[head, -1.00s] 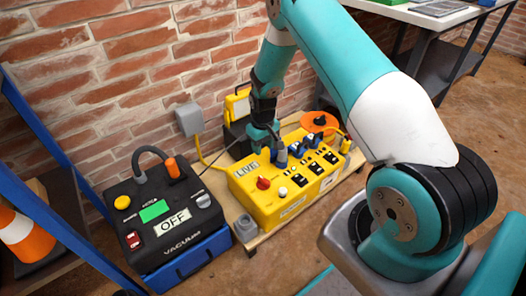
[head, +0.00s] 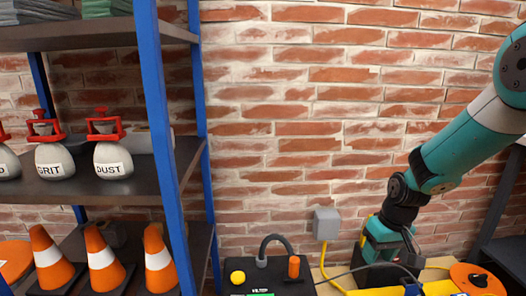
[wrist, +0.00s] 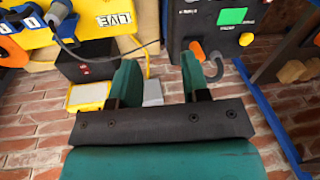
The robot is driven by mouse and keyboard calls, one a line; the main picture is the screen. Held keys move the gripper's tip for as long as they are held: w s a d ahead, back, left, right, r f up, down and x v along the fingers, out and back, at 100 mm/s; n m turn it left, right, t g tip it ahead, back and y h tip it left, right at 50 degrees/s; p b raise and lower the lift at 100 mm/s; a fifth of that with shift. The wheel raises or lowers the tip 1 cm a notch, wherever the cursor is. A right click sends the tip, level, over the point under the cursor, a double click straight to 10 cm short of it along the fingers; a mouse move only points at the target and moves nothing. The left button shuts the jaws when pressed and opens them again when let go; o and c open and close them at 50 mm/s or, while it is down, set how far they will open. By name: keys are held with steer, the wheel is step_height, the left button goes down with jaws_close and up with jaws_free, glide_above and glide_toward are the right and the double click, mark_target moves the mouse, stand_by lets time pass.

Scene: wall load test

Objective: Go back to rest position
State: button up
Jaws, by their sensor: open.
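My gripper (wrist: 159,72) is open and empty in the wrist view, its two teal fingers apart. In the head view my gripper (head: 388,248) hangs pointing down at the right, in front of the brick wall, above the yellow LIVE box (head: 440,288). That box is mostly cut off by the bottom edge. In the wrist view the yellow LIVE box (wrist: 95,22) is at the upper left, apart from the fingers.
The black vacuum box (head: 235,288) stands left of the yellow box. A grey wall socket (head: 326,223) with a yellow cable is close left of my gripper. An orange reel (head: 476,279) sits at lower right.

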steer(key=s+a+r+n+y, duration=0.2)
steer(key=s+a+r, duration=0.7)
steer(key=s+r, duration=0.25)
steer(key=s+a+r+n, duration=0.2)
steer(key=s+r, duration=0.1)
steer(key=s, duration=0.4)
steer(key=s+a+r+n, duration=0.1)
steer(key=s+a+r, duration=0.15)
steer(key=s, duration=0.45)
step_height(320, 180, up, 29)
steer(key=p, duration=2.8)
steer(key=shift+s+d+f+g+y, duration=0.15)
steer(key=shift+d+g+y, duration=0.1)
steer(key=shift+g+y, duration=0.05)
